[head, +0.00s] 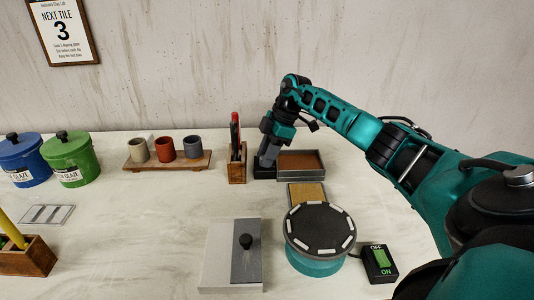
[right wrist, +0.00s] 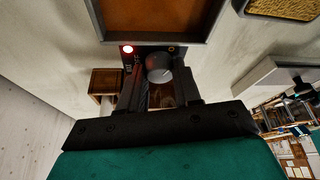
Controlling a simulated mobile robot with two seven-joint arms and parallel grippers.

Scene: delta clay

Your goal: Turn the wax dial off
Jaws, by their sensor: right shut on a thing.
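The wax dial (right wrist: 159,70) is a round grey knob on a black control box (head: 264,171), beside a grey-rimmed pan of brown wax (head: 300,162). My right gripper (head: 266,160) reaches down over the box and hides the dial in the head view. In the right wrist view its fingers (right wrist: 158,84) are shut on the dial, one at each side. The dial's markings are too small to read. My left gripper is in neither view.
A wooden holder (head: 237,171) with upright tools stands close left of my right gripper. A wooden board (head: 150,165) with three cups is further left. A round turntable (head: 320,231) and a switch box (head: 379,263) are in front.

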